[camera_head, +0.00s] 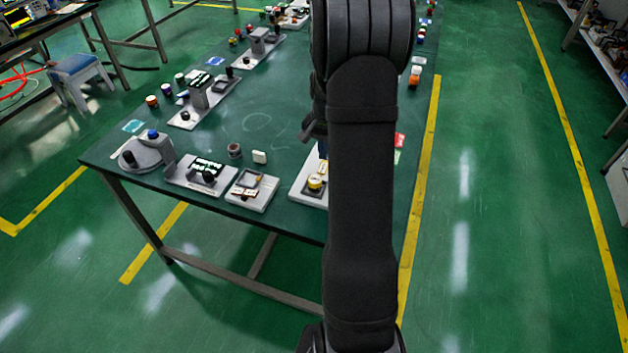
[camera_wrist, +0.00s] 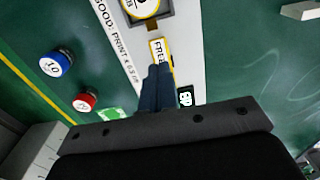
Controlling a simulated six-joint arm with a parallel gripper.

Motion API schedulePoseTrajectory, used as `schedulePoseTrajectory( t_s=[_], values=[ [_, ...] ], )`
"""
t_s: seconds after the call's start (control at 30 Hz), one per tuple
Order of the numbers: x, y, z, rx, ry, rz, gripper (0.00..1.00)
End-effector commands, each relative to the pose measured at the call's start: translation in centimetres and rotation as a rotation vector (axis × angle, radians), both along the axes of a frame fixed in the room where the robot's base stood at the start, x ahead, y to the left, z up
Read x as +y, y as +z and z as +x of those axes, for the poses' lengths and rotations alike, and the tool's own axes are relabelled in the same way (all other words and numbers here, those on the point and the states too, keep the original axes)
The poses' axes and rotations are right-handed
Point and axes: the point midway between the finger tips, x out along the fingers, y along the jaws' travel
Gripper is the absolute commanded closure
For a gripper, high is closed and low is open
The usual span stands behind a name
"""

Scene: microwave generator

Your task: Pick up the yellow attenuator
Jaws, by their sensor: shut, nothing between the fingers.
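A yellow cylinder (camera_head: 316,183), which looks like the yellow attenuator, sits on a white board (camera_head: 305,177) near the table's front edge in the head view. In the wrist view a round yellow-rimmed piece with a pale top (camera_wrist: 140,8), likely the same one, sits in a dark square holder at the top edge, partly cut off. My gripper (camera_wrist: 158,72) is shut and empty. Its dark blue fingertips are over the white board, by a yellow-framed label (camera_wrist: 160,49), apart from the yellow-rimmed piece. In the head view my arm hides most of the gripper and part of the board.
In the wrist view a blue cylinder (camera_wrist: 57,62) and a red cylinder (camera_wrist: 85,101) stand left of the board. In the head view several grey fixtures, including one with a blue knob (camera_head: 153,134), line the table's left side.

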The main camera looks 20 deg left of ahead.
Motion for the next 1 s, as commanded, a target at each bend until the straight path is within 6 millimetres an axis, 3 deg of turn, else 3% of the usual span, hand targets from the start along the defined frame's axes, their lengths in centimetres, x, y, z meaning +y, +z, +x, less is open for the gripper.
schedulePoseTrajectory(
  t_s=[0.27,0.6,0.87,1.0],
  values=[
    [0.00,0.00,0.00,0.000,0.000,0.000,1.00],
    [0.00,0.00,0.00,0.000,0.000,0.000,0.39],
    [0.00,0.05,-0.01,0.000,-0.004,0.000,0.39],
    [0.05,0.87,-0.29,-0.002,-0.086,0.001,0.39]
  ],
)
